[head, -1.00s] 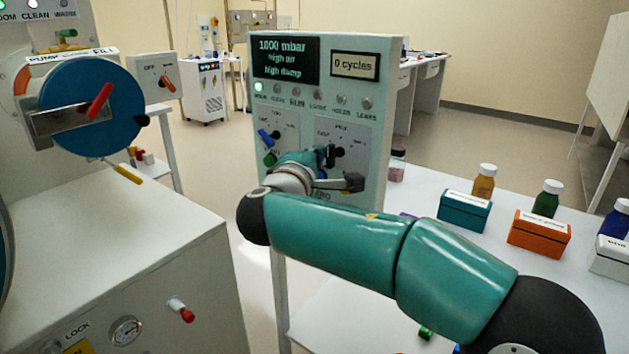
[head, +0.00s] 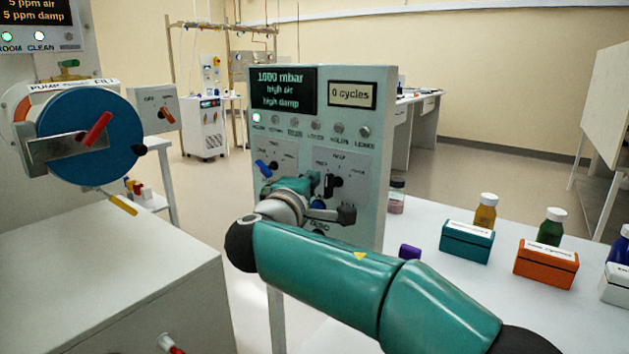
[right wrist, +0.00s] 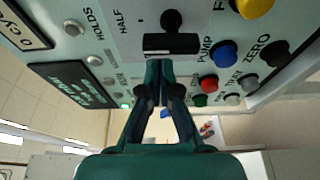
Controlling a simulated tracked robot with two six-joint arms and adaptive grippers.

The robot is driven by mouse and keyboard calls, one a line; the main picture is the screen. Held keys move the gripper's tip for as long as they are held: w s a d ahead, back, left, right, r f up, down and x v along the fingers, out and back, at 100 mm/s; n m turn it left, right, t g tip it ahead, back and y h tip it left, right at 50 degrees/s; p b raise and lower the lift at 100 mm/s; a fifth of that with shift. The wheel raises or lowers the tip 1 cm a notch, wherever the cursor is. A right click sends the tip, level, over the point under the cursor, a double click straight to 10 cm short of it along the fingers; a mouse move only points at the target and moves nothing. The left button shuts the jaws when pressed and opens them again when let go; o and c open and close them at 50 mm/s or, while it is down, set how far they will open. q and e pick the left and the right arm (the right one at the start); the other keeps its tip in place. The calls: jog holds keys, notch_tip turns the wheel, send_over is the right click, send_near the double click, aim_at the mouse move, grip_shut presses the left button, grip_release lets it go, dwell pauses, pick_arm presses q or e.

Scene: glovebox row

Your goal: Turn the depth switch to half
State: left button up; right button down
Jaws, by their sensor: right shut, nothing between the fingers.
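The depth switch (head: 335,181) is a black knob with a bar handle, under a HALF label on the pale control panel (head: 384,120). The right wrist view shows its bar (right wrist: 171,43) lying lengthwise in line with the HALF label (right wrist: 118,22); I cannot tell which end points. My right gripper (head: 322,184) is in front of the panel, fingers shut and empty. In the right wrist view its fingertips (right wrist: 158,66) are right by the long side of the bar; I cannot tell whether they touch. My left gripper is not in view.
Blue (right wrist: 222,53), red (right wrist: 209,83) and black (right wrist: 274,53) buttons sit close to the switch. A blue-handled switch (head: 264,167) is left of it. Boxes and bottles, including a teal box (head: 467,242), stand on the right bench. A chamber with a blue disc (head: 88,137) is at left.

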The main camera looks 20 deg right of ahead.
jog(key=s+a+b, duration=0.1)
jog(key=s+a, duration=0.5)
jog(key=a, duration=0.1)
jog(key=shift+s+a+f, duration=0.15)
jog(key=shift+s+a, duration=0.1)
jog(key=shift+s, duration=0.1)
